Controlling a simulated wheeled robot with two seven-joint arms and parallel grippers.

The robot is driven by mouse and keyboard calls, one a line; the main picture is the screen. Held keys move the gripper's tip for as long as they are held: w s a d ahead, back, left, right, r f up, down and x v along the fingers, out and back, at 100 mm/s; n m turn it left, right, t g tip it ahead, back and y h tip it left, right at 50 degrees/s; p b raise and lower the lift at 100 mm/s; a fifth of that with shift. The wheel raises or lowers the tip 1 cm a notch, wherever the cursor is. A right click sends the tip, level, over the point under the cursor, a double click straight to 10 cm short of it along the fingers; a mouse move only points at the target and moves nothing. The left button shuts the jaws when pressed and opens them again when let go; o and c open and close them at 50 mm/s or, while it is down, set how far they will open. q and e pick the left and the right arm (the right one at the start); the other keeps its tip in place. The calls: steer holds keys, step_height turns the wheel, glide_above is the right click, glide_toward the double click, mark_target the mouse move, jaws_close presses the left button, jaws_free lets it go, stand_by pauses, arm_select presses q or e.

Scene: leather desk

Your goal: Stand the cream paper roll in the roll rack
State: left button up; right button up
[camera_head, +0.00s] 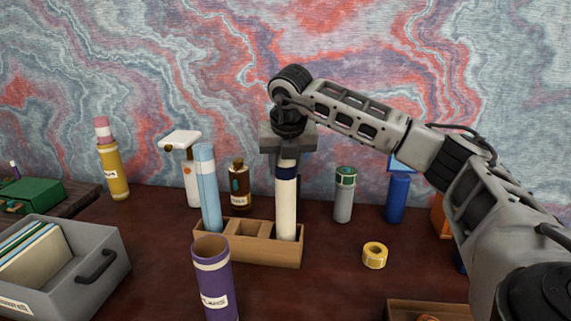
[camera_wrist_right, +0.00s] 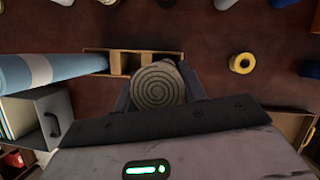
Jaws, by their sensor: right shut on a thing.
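The cream paper roll (camera_head: 286,209), with a navy band near its top, stands upright over the right compartment of the wooden roll rack (camera_head: 262,250). Its lower end is hidden behind the rack's front wall, so I cannot tell whether it touches the floor of the slot. My right gripper (camera_head: 286,164) points down from above and is shut on the roll's upper part. In the right wrist view the roll's spiral top end (camera_wrist_right: 158,86) shows between the fingers. A light blue roll (camera_head: 208,188) stands in the rack's left compartment, and the middle compartment looks empty. My left gripper is not in view.
A purple tube (camera_head: 213,283) stands in front of the rack. A grey bin of folders (camera_head: 108,268) is at left. Yellow tape (camera_head: 375,255) lies at right, with a grey bottle (camera_head: 344,200) and blue bottle (camera_head: 397,199) behind. A brown bottle (camera_head: 239,186) stands behind the rack.

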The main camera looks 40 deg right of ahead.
steer(key=o, duration=1.4)
steer(key=shift+f, duration=0.1)
steer(key=shift+c, duration=0.2)
steer(key=v, duration=1.2)
